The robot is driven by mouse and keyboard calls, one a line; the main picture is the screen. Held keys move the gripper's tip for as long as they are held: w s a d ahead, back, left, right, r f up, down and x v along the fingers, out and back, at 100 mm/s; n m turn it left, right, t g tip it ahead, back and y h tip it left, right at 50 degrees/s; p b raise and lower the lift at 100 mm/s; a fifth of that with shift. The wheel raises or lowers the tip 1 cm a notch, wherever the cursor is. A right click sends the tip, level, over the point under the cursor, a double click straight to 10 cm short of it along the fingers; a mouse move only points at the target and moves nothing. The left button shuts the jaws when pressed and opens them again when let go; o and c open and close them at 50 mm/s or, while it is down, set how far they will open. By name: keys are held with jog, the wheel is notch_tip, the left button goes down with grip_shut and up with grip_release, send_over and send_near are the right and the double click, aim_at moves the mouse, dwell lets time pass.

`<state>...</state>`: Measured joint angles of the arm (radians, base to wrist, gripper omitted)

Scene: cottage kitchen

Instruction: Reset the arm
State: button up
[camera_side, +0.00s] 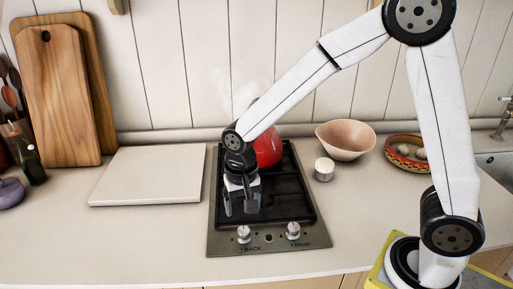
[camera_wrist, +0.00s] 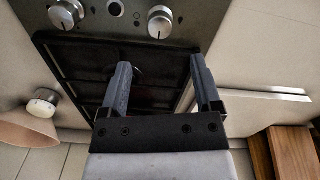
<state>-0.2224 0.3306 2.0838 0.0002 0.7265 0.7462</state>
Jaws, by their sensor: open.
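My gripper (camera_side: 240,208) points down over the front part of the black hob (camera_side: 292,205), with its two fingers apart and nothing between them. In the wrist view, my gripper (camera_wrist: 160,65) also shows open, with only the dark hob (camera_wrist: 75,62) behind the fingers. My arm is bent, reaching left from its base at the lower right. I cannot tell the exact gap between the fingertips and the hob.
A red pot or kettle (camera_side: 268,148), partly hidden by my arm, stands at the hob's back with faint steam above. Nearby are two knobs (camera_side: 293,231), a white-topped timer (camera_side: 324,170), a bowl (camera_side: 346,138), a patterned dish (camera_side: 398,158) and a pale board (camera_side: 150,175).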

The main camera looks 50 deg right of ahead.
jog(key=shift+s+d, duration=0.3)
jog(key=shift+d, duration=0.15)
jog(key=s+d+n+t, duration=0.1)
jog(key=s+d+n, duration=0.1)
jog(key=s+d, duration=0.1)
jog(key=s+d+n+t, duration=0.1)
jog(key=s+d+n, duration=0.2)
jog(key=s+d, duration=0.1)
jog(key=shift+s, duration=0.1)
jog(key=shift+s+d+f+n+t, duration=0.15)
jog(key=shift+s+d+n+t, duration=0.15)
jog(key=shift+s+n, duration=0.25)
dwell(0.5)
